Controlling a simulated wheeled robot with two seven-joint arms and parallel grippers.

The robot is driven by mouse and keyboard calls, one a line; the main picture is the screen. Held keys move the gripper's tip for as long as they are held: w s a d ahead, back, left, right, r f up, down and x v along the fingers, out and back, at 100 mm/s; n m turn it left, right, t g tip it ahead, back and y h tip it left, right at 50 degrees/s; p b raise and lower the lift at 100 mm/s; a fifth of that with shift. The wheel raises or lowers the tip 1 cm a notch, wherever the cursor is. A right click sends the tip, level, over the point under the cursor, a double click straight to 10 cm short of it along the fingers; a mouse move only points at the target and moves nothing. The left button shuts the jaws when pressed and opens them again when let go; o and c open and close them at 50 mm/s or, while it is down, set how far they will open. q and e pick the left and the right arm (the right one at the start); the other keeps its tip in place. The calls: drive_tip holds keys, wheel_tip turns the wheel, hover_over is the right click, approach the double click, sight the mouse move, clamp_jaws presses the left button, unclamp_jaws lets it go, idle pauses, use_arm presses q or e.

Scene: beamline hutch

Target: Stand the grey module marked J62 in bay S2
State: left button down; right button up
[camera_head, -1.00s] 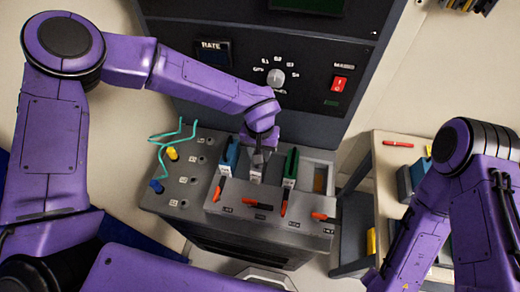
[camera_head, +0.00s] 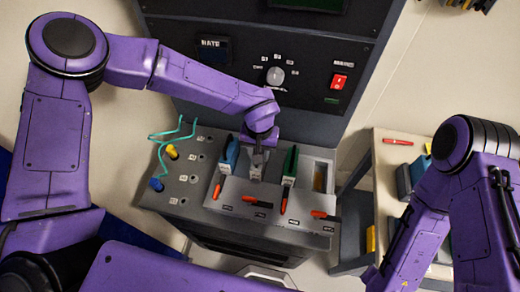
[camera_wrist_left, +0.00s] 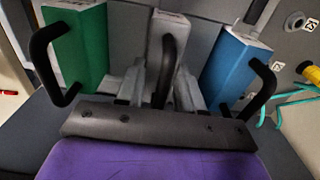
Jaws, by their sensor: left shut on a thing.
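The grey module (camera_head: 257,172) is upright in the bay row on the bench, between a blue module and a green module. In the left wrist view the grey module (camera_wrist_left: 168,32) shows its pale top and a black handle. My left gripper (camera_head: 260,150) is over it from above, shut on its handle; in the left wrist view the gripper's fingers (camera_wrist_left: 162,92) lie either side of that handle. How deep the module sits is hard to tell. The J62 mark and the bay labels are too small to read. My right arm shows at the right; its gripper is out of view.
The blue module (camera_head: 229,153) and green module (camera_head: 290,164) stand close on either side. The bay (camera_head: 320,178) at the right end looks open. Red-handled levers (camera_head: 257,203) line the front. A teal cable (camera_head: 168,134) and plugs lie left; a side table (camera_head: 385,150) stands right.

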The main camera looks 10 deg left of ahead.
use_arm(q)
drive_tip(key=shift+s+f, duration=0.25)
drive_tip(key=shift+s, duration=0.2)
drive_tip(key=c, duration=0.6)
unclamp_jaws()
drive_tip(key=shift+s+r, duration=0.1)
drive_tip(key=shift+c, duration=0.2)
drive_tip(key=shift+s+r, duration=0.15)
drive_tip(key=shift+r, duration=0.05)
drive_tip(key=shift+w+r, duration=0.2)
drive_tip(key=r, duration=0.3)
drive_tip(key=r+b, duration=0.1)
drive_tip(key=r, duration=0.2)
drive_tip(key=r+b, duration=0.1)
drive_tip(key=r, duration=0.2)
drive_tip(key=shift+s+r, duration=0.3)
drive_tip(key=shift+r, duration=0.05)
drive_tip(key=shift+w+r, duration=0.1)
drive_tip(key=shift+r, duration=0.1)
use_arm(e)
drive_tip(key=shift+s+f, duration=0.2)
drive_tip(key=shift+f, duration=0.85)
